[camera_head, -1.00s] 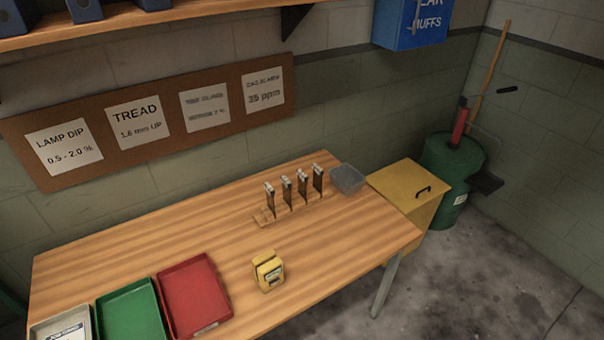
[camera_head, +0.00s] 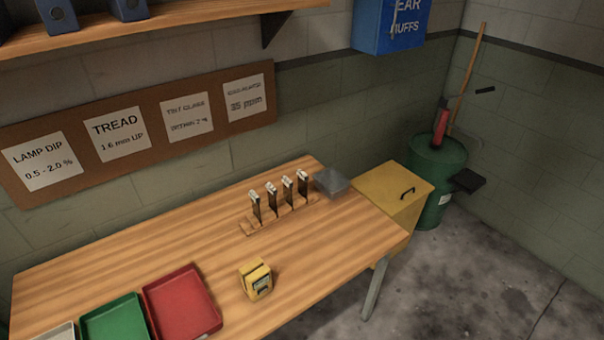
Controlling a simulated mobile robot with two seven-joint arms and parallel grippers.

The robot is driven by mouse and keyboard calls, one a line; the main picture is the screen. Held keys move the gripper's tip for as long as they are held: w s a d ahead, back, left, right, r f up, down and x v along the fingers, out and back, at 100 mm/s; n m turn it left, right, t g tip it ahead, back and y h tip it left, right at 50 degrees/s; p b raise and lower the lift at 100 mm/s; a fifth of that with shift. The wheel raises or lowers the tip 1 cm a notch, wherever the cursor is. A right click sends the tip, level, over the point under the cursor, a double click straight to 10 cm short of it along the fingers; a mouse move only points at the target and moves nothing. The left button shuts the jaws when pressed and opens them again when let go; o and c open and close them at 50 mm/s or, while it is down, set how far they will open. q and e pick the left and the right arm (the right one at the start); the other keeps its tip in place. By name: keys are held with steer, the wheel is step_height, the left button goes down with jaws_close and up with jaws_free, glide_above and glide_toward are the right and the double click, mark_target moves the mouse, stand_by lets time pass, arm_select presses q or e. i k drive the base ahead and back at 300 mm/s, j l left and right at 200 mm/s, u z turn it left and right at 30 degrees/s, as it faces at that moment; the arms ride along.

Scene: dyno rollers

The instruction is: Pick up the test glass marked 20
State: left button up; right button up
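Several dark test glasses with pale tops stand upright in a row in a wooden rack (camera_head: 247,230) near the back right of the workbench. From left to right they are a first glass (camera_head: 256,207), a second glass (camera_head: 272,196), a third glass (camera_head: 287,190) and, at the right end, another glass (camera_head: 303,186). Their markings are too small to read, so I cannot tell which is marked 20. Neither of my grippers is in view.
The wooden bench (camera_head: 130,262) holds a yellow device (camera_head: 256,279), a red tray (camera_head: 183,303), a green tray (camera_head: 113,320) and a grey box (camera_head: 331,182). A yellow cabinet (camera_head: 385,190) and green drum (camera_head: 438,170) stand right. Floor at lower right is clear.

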mark_target(273, 191)
steer(key=u, duration=0.7)
steer(key=i+l+u, duration=0.1)
steer(key=l+u, duration=0.8)
steer(key=u, duration=0.2)
steer(key=i+l, duration=0.05)
